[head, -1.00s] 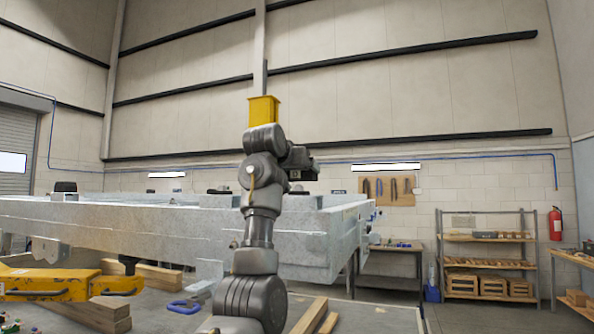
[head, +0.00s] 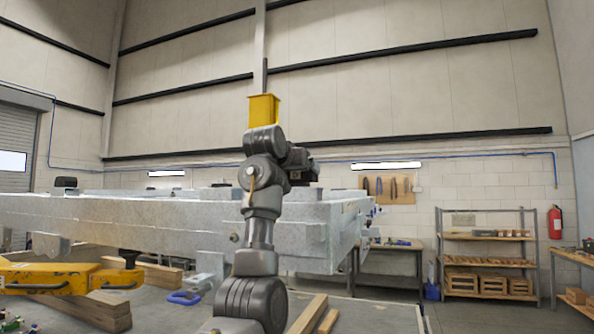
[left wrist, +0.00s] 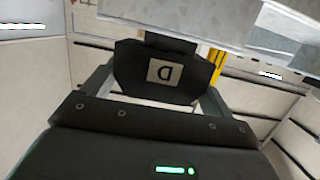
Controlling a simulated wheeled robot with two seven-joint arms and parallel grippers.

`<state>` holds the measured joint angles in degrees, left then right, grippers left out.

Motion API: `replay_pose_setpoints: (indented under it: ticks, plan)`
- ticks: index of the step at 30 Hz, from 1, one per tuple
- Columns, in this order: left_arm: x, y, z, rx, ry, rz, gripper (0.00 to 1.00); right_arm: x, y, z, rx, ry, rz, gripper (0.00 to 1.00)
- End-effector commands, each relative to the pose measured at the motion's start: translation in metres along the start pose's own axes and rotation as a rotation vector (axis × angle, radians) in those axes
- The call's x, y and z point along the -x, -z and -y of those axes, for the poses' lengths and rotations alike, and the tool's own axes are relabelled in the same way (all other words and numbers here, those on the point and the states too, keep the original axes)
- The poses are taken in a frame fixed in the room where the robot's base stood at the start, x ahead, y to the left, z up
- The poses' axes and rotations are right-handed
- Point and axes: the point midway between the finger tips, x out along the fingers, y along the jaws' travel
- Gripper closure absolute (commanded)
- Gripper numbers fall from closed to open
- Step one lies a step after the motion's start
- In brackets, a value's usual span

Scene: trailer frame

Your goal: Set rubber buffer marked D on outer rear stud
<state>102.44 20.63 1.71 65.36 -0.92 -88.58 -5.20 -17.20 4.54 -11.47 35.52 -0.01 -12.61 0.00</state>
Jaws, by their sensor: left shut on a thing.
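The rubber buffer (left wrist: 160,73) is a dark block with a pale label marked D, which appears upside down in the left wrist view. My left gripper (left wrist: 155,98) is shut on it, with a grey finger on each side. In the head view my left gripper (head: 301,168) is at the upper right of the arm, in front of the far wall; the buffer is hard to make out there. The grey trailer frame (head: 150,215) runs across behind my arm. Its metal (left wrist: 195,10) is close above the buffer in the wrist view. I cannot make out the outer rear stud.
A yellow beam (head: 50,280) and timber blocks (head: 95,308) are at lower left. A blue-handled item (head: 184,298) lies near my arm. A workbench (head: 390,247), shelving (head: 488,260) and a fire extinguisher (head: 555,222) stand at the back right.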

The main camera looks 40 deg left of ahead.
Motion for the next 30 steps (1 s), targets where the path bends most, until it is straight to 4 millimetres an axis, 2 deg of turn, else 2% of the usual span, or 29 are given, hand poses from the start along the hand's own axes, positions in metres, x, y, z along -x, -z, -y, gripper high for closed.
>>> replay_pose_setpoints:
  ticks: [3,4,6,13,17,24,30]
  plan:
    - [-0.001,-0.004,0.0,0.0,0.0,-0.002,0.44,-0.005,-0.001,0.0,0.0,0.0,0.0,0.64]
    - [0.0,-0.003,0.0,0.0,0.0,-0.002,0.1,-0.003,0.0,0.0,0.0,0.0,0.0,0.64]
    - [0.0,-0.003,0.0,0.0,0.0,-0.001,0.01,-0.003,0.0,0.0,0.0,0.0,0.0,0.64]
    - [0.0,-0.004,0.0,0.0,0.0,0.001,0.0,-0.003,0.0,0.0,0.0,0.0,0.0,0.64]
    - [0.009,-0.005,0.0,0.0,0.0,-0.003,0.0,-0.012,-0.001,0.0,0.0,0.0,0.0,0.64]
    - [0.054,-0.008,0.0,0.0,0.0,-0.006,0.0,-0.043,-0.004,0.0,0.0,0.0,0.0,0.64]
    - [0.089,-0.006,0.0,0.0,0.0,-0.003,0.0,-0.059,-0.005,0.001,0.0,0.0,0.0,0.64]
